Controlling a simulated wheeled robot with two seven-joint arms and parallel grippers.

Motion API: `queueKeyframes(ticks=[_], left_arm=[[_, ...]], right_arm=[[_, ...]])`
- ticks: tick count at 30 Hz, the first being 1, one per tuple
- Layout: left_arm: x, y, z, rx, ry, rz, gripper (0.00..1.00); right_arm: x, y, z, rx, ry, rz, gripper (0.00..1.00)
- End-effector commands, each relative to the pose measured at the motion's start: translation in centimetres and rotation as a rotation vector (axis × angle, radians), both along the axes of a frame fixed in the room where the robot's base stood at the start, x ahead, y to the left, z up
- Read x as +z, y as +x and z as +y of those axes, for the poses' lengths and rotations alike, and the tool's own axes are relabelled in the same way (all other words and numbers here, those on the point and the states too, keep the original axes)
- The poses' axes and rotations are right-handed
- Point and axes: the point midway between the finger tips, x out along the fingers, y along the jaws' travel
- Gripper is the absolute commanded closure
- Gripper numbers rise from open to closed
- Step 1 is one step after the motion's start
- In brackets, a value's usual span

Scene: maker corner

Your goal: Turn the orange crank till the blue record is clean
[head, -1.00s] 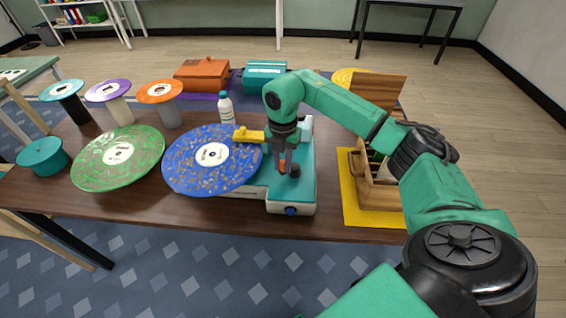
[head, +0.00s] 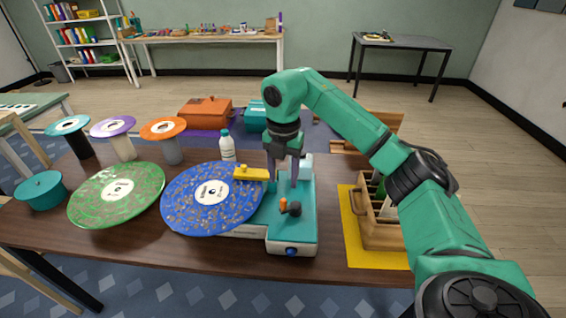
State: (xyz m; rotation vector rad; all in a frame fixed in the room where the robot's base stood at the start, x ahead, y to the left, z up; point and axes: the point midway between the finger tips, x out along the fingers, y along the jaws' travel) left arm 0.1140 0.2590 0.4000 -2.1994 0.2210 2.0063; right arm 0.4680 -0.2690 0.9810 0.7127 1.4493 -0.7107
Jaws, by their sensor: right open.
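The blue record (head: 185,211) lies on the left of the teal and white cleaning machine (head: 303,222), with brownish specks spread over its surface. A yellow arm (head: 250,173) reaches from the machine over the record's right edge. The orange crank (head: 284,205) with its dark knob sits on the machine's teal top. My right gripper (head: 283,182) points down just above and behind the crank in the picture. Its fingers are apart with nothing between them. My left gripper is not in view.
A green record (head: 90,211) and a teal lidded pot (head: 40,190) are at left. Several discs on stands and a white bottle (head: 227,147) stand behind. A wooden crate (head: 378,236) on a yellow mat (head: 366,258) is at right, partly behind my arm.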

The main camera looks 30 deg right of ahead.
Motion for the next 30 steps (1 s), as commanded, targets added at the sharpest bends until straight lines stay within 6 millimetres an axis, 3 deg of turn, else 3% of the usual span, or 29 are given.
queueKeyframes(ticks=[4,7,30], left_arm=[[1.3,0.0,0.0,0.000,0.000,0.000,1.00],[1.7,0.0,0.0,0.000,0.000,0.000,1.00],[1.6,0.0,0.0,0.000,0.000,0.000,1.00]], right_arm=[[4.2,0.1,0.0,0.000,-0.002,-0.004,0.46],[5.2,0.0,0.0,0.000,-0.002,-0.001,0.46],[5.3,0.0,0.0,0.001,0.000,0.000,0.46]])
